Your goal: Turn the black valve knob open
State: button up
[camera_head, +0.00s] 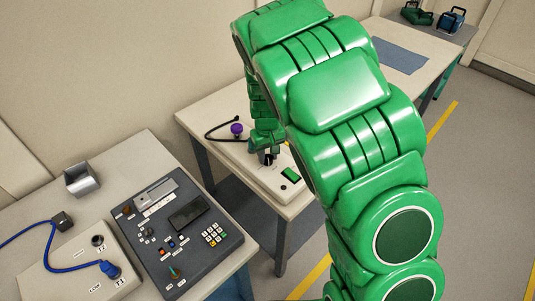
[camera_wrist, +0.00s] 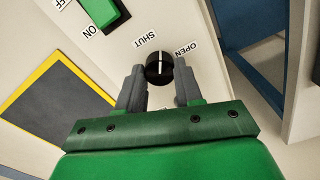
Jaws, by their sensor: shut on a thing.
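The black valve knob (camera_wrist: 160,69) sits on a pale panel (camera_wrist: 75,30) in the wrist view, with a white pointer line across its top. The labels "SHUT" (camera_wrist: 145,42) and "OPEN" (camera_wrist: 186,48) are printed beside it; the line points roughly between them. My gripper (camera_wrist: 159,75) has one grey finger on each side of the knob and is shut on it. In the head view my gripper (camera_head: 267,150) reaches down to the panel, and the dark knob (camera_head: 268,159) shows just below the fingers.
A green switch (camera_head: 290,174) is on the same panel, and a purple knob (camera_head: 237,128) with a black cable stands behind. A grey control console (camera_head: 175,235) and a blue cable (camera_head: 70,268) lie on the nearer table. My arm hides much of the middle.

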aim_at(268, 157)
jog(key=m, duration=0.5)
jog(key=shift+m, duration=0.3)
jog(key=m, duration=0.5)
jog(key=shift+m, duration=0.3)
jog(key=o, duration=1)
jog(key=shift+o, duration=0.2)
jog(key=shift+r, duration=0.1)
notch_tip(268, 157, up, 7)
jog(key=shift+r, duration=0.35)
jog(key=shift+d, duration=0.1)
